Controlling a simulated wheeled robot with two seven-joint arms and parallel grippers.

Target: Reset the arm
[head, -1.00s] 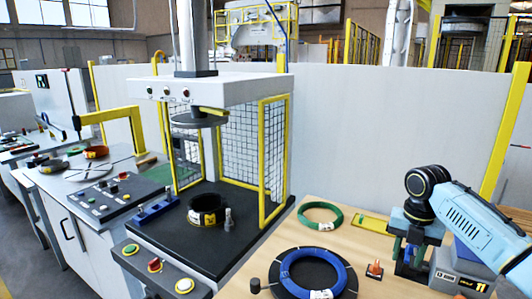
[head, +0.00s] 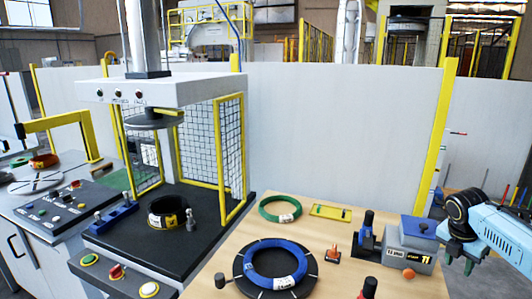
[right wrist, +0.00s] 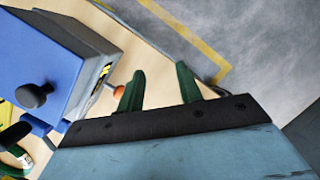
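My right arm comes in from the right edge of the head view. My right gripper (head: 457,260) hangs just right of the grey and blue bench machine (head: 408,243), past the table's right side. In the right wrist view its two green fingers (right wrist: 160,86) stand apart with nothing between them. The machine is at the left there, apart from the fingers. A blue coil (head: 276,268) lies on a black round plate on the wooden table, and a green coil (head: 281,209) lies behind it. My left gripper is not in view.
A press with a yellow mesh guard (head: 231,155) stands left, with a black and yellow coil (head: 169,211) on its bed. A yellow tray (head: 331,212) and a small orange cone-like piece (head: 332,254) are on the table (head: 225,253). A white partition (head: 340,130) stands behind.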

